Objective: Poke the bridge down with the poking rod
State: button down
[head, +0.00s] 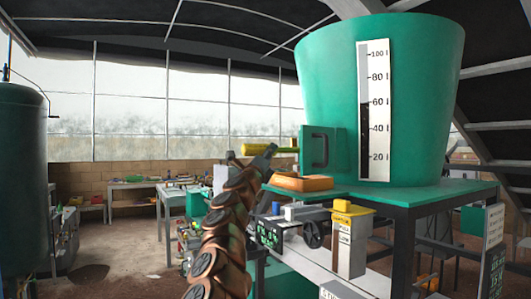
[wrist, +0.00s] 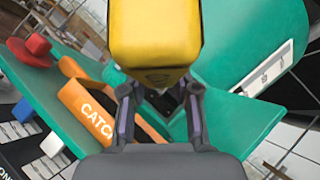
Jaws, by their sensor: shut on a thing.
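My gripper (head: 266,158) is shut on the yellow poking rod (head: 247,149), which lies about level in the head view. The rod's right end reaches the left edge of a green hatch with a dark handle (head: 320,151), low on the big green hopper (head: 430,90). I cannot tell whether the tip touches the hatch or passes behind it. In the wrist view the rod's thick yellow end (wrist: 155,35) fills the top middle, above the fingers (wrist: 158,100). The bridge is not visible; the hopper's walls hide its inside. The hopper's scale (head: 374,110) is dark up to about 60.
An orange catch tray (head: 303,183) sits on the green tabletop (head: 400,193) below the hatch; it also shows in the wrist view (wrist: 90,108). A yellow-topped box (head: 350,208) hangs at the table's front.

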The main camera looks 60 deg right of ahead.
aim_at(260, 153)
jog(key=shift+a, duration=0.1)
jog(key=shift+w+a+b, duration=0.4)
jog(key=shift+a+b, duration=0.15)
jog(key=shift+a, duration=0.15)
jog(key=shift+w+a+b, duration=0.3)
jog(key=shift+w+a, duration=0.3)
jog(key=shift+a, duration=0.05)
jog(key=shift+w+a+r, duration=0.15)
jog(key=shift+w+a, duration=0.1)
jog(key=shift+a, duration=0.35)
jog(key=shift+s+d, duration=0.25)
jog(key=shift+d, duration=0.35)
jog(key=shift+s+d+p, duration=0.4)
jog(key=shift+s+d, duration=0.2)
jog(key=shift+d, duration=0.05)
jog(key=shift+s+d+p, duration=0.35)
jog(key=shift+s+d, duration=0.1)
jog(key=shift+d, duration=0.35)
